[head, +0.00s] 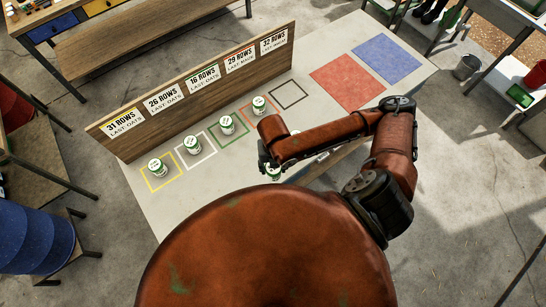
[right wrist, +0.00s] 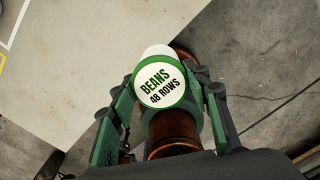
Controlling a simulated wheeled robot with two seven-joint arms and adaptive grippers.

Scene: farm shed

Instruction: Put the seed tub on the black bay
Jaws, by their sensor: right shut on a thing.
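The seed tub (right wrist: 160,86), with a green-rimmed white lid reading "BEANS 48 ROWS", is between the fingers of my right gripper (right wrist: 162,95), which is shut on it. In the head view the tub (head: 272,172) shows only partly under my right gripper (head: 268,162), by the near edge of the table. I cannot tell its height above the surface. The black bay (head: 305,95), a black outlined square, lies farther back, right of the red-outlined bay, and looks empty. My left gripper is not in view.
Similar tubs stand in the yellow (head: 157,168), white (head: 192,146), green (head: 227,125) and red (head: 260,106) outlined bays. A wooden board (head: 200,88) with row-count signs stands behind them. Solid red (head: 347,83) and blue (head: 388,59) squares lie to the right. My right arm hides some tabletop.

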